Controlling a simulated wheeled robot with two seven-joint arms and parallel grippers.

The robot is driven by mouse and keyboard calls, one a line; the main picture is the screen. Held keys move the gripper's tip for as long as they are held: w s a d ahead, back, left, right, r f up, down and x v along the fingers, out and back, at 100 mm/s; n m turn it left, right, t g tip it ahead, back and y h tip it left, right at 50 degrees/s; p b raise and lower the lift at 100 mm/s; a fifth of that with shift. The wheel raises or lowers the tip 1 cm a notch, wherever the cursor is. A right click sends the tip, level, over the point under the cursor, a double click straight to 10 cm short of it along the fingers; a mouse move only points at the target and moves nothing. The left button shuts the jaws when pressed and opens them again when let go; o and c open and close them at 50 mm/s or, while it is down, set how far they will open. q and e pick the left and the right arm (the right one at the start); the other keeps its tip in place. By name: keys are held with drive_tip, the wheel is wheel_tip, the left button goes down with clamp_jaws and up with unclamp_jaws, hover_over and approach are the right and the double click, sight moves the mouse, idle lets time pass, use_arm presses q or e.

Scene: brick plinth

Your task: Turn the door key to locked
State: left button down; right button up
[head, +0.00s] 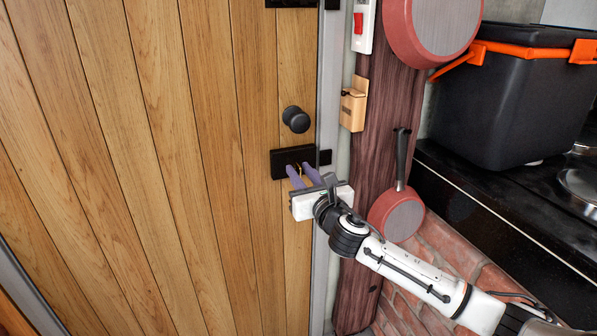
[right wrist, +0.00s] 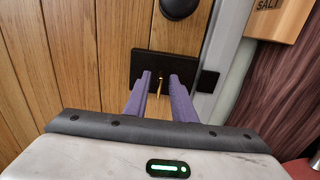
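The wooden door (head: 220,130) fills the left of the head view. A black lock plate (head: 283,160) is on it near its right edge, and it also shows in the right wrist view (right wrist: 139,66). A thin brass-coloured key (right wrist: 159,84) sticks out of the plate. My right gripper (head: 300,170) is in front of the plate, with its two purple fingers on either side of the key. In the right wrist view the fingers (right wrist: 161,76) stand apart, with gaps beside the key. My left gripper is in neither view.
A round black knob (head: 296,119) is above the lock plate. A small black plate (head: 325,157) is on the grey door frame. A wooden salt box (head: 353,104) and red pans (head: 398,214) hang on the post at right. A black bin (head: 508,105) stands on the counter.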

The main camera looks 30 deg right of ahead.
drive_tip(key=shift+w+d, duration=0.15)
drive_tip(key=shift+w, duration=0.5)
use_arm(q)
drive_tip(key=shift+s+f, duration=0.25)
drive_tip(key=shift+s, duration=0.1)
use_arm(e)
drive_tip(key=shift+w, duration=0.1)
clamp_jaws()
